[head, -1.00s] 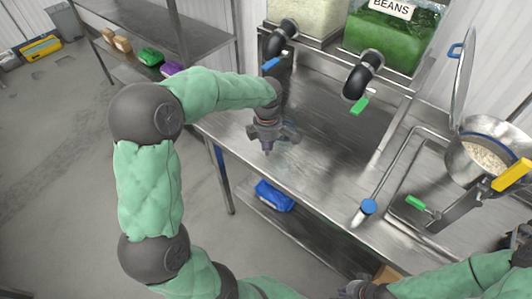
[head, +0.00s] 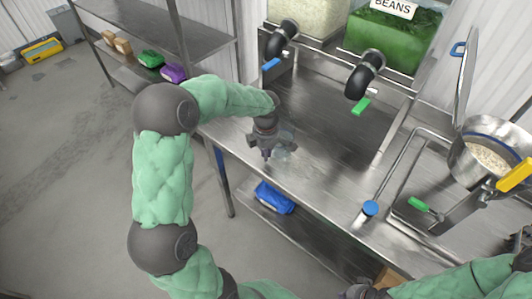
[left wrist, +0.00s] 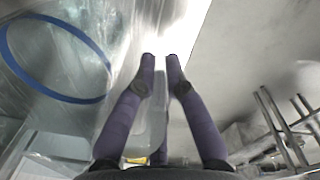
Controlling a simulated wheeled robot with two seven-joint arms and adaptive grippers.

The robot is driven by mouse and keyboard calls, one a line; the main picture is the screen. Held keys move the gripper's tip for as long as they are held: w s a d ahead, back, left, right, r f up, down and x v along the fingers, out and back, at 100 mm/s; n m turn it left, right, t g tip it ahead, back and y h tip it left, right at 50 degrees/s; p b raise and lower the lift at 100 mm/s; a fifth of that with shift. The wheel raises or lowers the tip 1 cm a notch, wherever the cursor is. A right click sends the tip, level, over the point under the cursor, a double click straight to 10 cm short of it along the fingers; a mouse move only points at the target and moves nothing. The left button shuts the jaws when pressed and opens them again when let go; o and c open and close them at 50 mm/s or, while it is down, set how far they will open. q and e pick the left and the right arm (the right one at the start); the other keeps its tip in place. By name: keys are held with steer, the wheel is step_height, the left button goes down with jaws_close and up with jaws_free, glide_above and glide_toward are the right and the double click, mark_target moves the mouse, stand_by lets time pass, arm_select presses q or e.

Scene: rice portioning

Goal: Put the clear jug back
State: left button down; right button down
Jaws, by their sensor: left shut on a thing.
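The clear jug (head: 286,146) shows faintly beside and behind my left gripper (head: 267,152) in the head view, over the front part of the steel table. In the left wrist view the clear jug (left wrist: 60,58) fills the left side, with a blue ring around it. My left gripper (left wrist: 161,62) has its two dark fingers close together there, shut on a narrow pale part of the jug that looks like its handle. I cannot tell whether the jug touches the table. My right gripper (head: 366,290) is partly in view at the bottom edge; its fingers are unclear.
Bins of rice (head: 306,15) and green beans (head: 392,38) with black spouts stand at the back of the steel table (head: 320,105). A pot of grain (head: 484,160) and a metal frame stand at the right. The tabletop below the spouts is clear.

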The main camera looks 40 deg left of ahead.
arm_select(q)
steer(key=c, duration=1.3)
jaws_free()
steer(key=shift+f, duration=0.1)
steer(key=shift+r, duration=0.25)
step_height(320, 180, up, 12)
steer(key=p, duration=0.2)
steer(key=shift+s+d+p, duration=0.15)
steer(key=shift+s+p, duration=0.1)
steer(key=shift+p, duration=0.1)
steer(key=shift+f, duration=0.1)
